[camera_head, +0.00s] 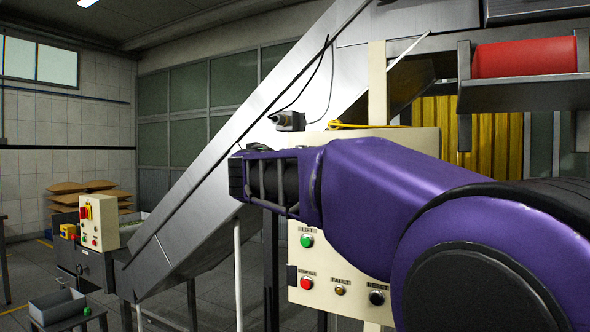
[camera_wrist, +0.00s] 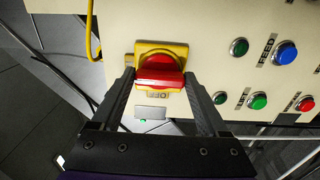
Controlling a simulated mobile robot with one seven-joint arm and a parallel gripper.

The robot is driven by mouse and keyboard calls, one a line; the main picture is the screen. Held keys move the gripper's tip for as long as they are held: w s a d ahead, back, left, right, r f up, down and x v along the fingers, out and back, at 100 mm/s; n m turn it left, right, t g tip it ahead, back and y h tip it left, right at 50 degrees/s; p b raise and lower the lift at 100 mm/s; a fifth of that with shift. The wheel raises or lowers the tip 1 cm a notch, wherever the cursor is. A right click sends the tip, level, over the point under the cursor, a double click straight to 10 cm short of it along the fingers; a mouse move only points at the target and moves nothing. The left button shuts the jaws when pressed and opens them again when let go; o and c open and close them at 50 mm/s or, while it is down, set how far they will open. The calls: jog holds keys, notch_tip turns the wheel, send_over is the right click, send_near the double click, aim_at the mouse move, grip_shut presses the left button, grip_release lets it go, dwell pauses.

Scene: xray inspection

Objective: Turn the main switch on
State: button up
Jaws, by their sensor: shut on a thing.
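The main switch is a red rotary handle (camera_wrist: 159,77) on a yellow plate (camera_wrist: 163,48), fixed to a cream control panel (camera_wrist: 215,20) in the wrist view. My gripper (camera_wrist: 160,84) has one finger on each side of the red handle and is shut on it. The handle lies roughly crosswise in the wrist view, with small lettering just below it that looks like OFF. In the head view my purple arm reaches across the cream panel (camera_head: 390,140) and hides the switch and my fingertips.
Green, blue and red buttons (camera_wrist: 286,53) sit right of the switch. In the head view, lower panel buttons (camera_head: 306,283) show below my arm. A sloping metal conveyor (camera_head: 200,195) rises behind it. A yellow cable (camera_wrist: 91,30) hangs left of the switch.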

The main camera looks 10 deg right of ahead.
jog(key=o, duration=1.2)
jog(key=shift+o, duration=0.2)
jog(key=shift+s+a, duration=0.1)
